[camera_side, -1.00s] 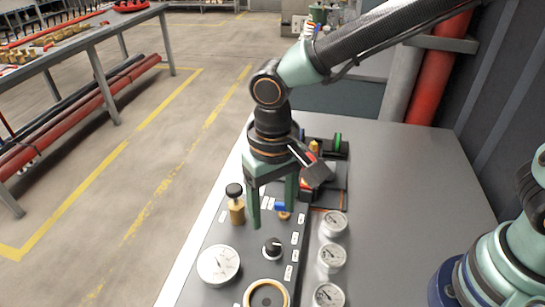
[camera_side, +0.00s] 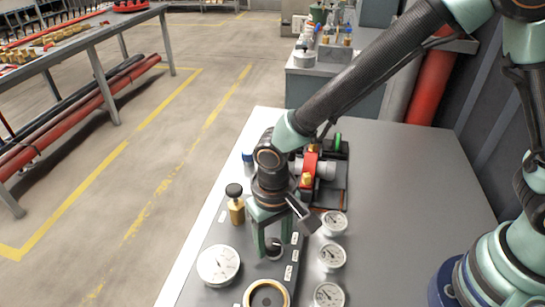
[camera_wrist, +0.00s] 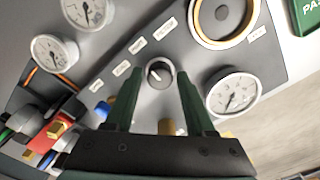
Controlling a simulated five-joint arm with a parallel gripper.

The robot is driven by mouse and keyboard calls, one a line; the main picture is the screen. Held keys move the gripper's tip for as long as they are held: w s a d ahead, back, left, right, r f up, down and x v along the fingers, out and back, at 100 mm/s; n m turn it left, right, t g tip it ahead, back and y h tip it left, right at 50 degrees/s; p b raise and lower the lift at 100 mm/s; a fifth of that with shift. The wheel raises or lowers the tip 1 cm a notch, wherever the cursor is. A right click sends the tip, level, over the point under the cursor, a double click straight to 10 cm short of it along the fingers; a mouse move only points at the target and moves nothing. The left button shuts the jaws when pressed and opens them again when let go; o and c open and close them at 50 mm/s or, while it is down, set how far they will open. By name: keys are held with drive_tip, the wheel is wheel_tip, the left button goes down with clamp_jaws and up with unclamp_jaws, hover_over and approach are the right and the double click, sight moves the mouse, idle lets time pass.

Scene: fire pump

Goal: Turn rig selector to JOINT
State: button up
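The rig selector is a small black rotary knob (camera_wrist: 159,73) on the dark panel, with small white labels (camera_wrist: 138,46) fanned along one side; their text is too small to read for certain. In the side view the knob (camera_side: 274,250) is partly hidden behind my fingers. My gripper (camera_side: 272,246) points down over it. In the wrist view my gripper (camera_wrist: 158,80) is open, with one fingertip left and one right of the knob. Gaps seem to remain between fingers and knob. I cannot tell which label the knob points to.
A white gauge (camera_side: 218,265) and a brass ring port (camera_side: 267,297) sit close to the knob. A brass valve with black top (camera_side: 236,205) stands to the left. Several small gauges (camera_side: 331,257) line the right. Red and brass fittings (camera_side: 312,165) stand behind. The right tabletop is clear.

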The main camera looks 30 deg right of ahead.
clamp_jaws()
drive_tip(key=shift+n, duration=0.3)
drive_tip(key=n, duration=0.4)
drive_tip(key=shift+n, duration=2.2)
drive_tip(key=shift+o, duration=2.1)
unclamp_jaws()
